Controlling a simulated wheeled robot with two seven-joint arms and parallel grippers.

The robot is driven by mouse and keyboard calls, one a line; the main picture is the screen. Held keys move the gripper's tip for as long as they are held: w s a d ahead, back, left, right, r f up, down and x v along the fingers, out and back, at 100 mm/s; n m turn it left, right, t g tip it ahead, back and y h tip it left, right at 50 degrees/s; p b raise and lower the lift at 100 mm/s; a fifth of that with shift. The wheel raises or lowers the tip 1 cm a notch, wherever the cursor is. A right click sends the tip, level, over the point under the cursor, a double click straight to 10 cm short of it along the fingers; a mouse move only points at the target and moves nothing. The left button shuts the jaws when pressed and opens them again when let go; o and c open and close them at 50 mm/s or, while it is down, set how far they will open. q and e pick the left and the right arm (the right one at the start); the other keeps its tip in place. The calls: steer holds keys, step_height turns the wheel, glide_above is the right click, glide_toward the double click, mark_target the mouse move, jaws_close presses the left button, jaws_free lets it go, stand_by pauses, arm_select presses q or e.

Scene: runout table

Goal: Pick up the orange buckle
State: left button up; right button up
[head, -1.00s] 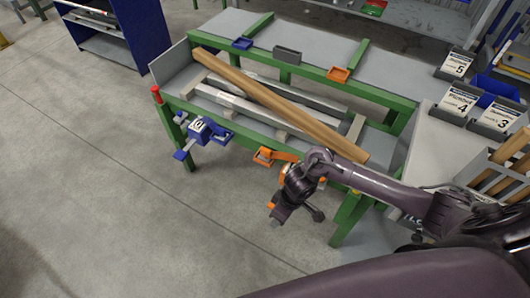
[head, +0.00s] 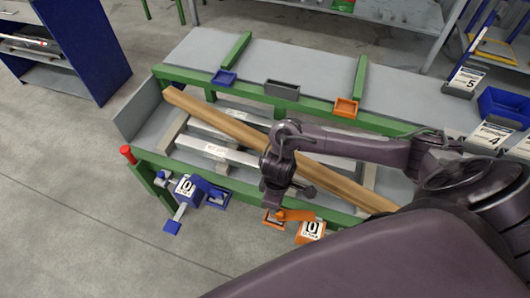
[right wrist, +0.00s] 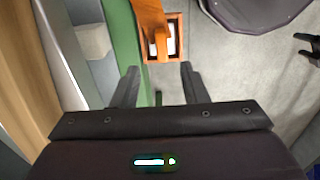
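The orange buckle (head: 273,222) sits at the table's front green rail, with an orange strap (head: 295,215) and an orange block (head: 312,232) with a white label beside it. In the right wrist view the buckle (right wrist: 162,40) is an open orange frame with a pale inside, ahead of the fingertips. My right gripper (right wrist: 158,80) is open and empty, its fingers apart from the buckle. In the head view the right gripper (head: 276,198) hangs close above the buckle. A dark claw-like shape at the right edge of the wrist view may be my left gripper (right wrist: 306,48).
A blue buckle (head: 217,197) and labelled blue block (head: 187,190) hang on the same rail to the left. A long wooden beam (head: 235,128) lies across the table over metal bars. The floor in front (head: 90,220) is clear.

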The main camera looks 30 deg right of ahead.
mark_target(277, 215)
steer(key=shift+f, duration=0.5)
steer(key=shift+s+f+b, duration=0.2)
steer(key=shift+s+f, duration=0.15)
steer(key=shift+f, duration=0.3)
steer(key=shift+s+f+b, duration=0.15)
steer(key=shift+s+f, duration=0.15)
steer(key=shift+f, duration=0.3)
steer(key=f, duration=0.2)
steer(key=shift+w+d+f, duration=0.1)
steer(key=shift+w+f, duration=0.1)
steer(key=shift+f, duration=0.7)
arm_select(q)
steer(key=shift+s+a+f, duration=0.1)
steer(key=shift+s+f, duration=0.25)
steer(key=shift+s, duration=0.25)
steer(key=shift+s+a+f, duration=0.1)
steer(key=shift+s+f, duration=0.25)
steer(key=shift+s, duration=0.2)
arm_select(e)
jaws_close()
